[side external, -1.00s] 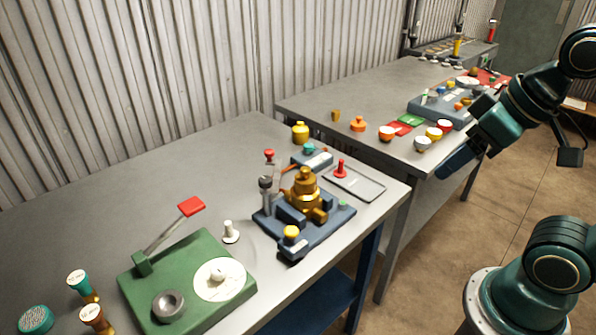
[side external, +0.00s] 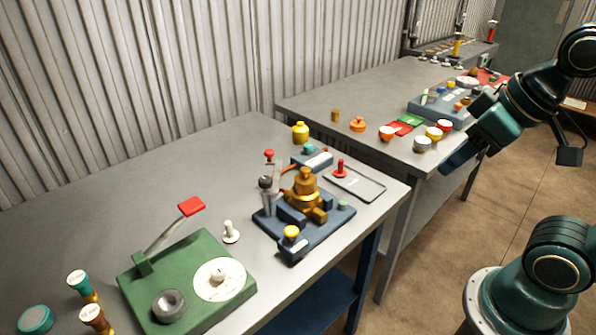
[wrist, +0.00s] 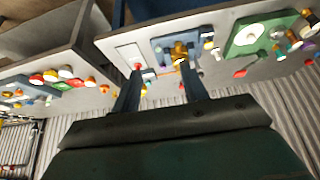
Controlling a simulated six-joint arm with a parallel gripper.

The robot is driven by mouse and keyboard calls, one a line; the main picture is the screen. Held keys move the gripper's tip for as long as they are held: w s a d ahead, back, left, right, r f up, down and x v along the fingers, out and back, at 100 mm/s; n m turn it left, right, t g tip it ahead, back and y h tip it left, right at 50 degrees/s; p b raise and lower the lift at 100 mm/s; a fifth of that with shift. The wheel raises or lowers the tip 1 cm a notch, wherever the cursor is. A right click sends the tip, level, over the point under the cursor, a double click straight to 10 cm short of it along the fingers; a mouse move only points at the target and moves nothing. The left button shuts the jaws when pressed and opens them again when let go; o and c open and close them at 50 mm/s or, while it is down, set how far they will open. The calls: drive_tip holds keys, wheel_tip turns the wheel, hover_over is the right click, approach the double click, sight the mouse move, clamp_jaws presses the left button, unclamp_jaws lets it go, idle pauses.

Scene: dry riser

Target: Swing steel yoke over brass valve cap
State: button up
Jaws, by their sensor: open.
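The brass valve (side external: 305,192) stands upright on a dark blue base plate (side external: 318,238) on the near bench, its rounded cap (side external: 305,174) uppermost. It also shows small in the wrist view (wrist: 180,50). To its left on the same plate is a steel upright piece with a red knob (side external: 270,156), which appears to be the yoke. It stands beside the cap, not over it; its hinge is too small to make out. My gripper (wrist: 161,70) is open and empty, well away from the valve. In the side view it hangs right of the near bench, by the far bench's front edge.
A green board (side external: 190,285) with a red-handled lever (side external: 191,206) lies left of the valve plate. A grey tray (side external: 368,187) with a red peg (side external: 340,168) lies to its right. A yellow pot (side external: 300,132) stands behind. The far bench (side external: 330,90) holds several colored caps.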

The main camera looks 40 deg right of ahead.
drive_tip(key=w+a+r, duration=0.1)
drive_tip(key=w+r, duration=0.1)
drive_tip(key=w, duration=0.7)
drive_tip(key=w+r, duration=0.2)
drive_tip(key=w, duration=0.6)
drive_tip(key=g, duration=0.1)
approach(269, 151)
drive_tip(key=v, duration=0.6)
drive_tip(key=shift+w+f, duration=0.15)
drive_tip(key=shift+w, duration=0.05)
drive_tip(key=shift+f, duration=0.1)
drive_tip(key=x, duration=1.3)
drive_tip(key=shift+w+f, duration=0.1)
drive_tip(key=shift+f, duration=0.2)
clamp_jaws()
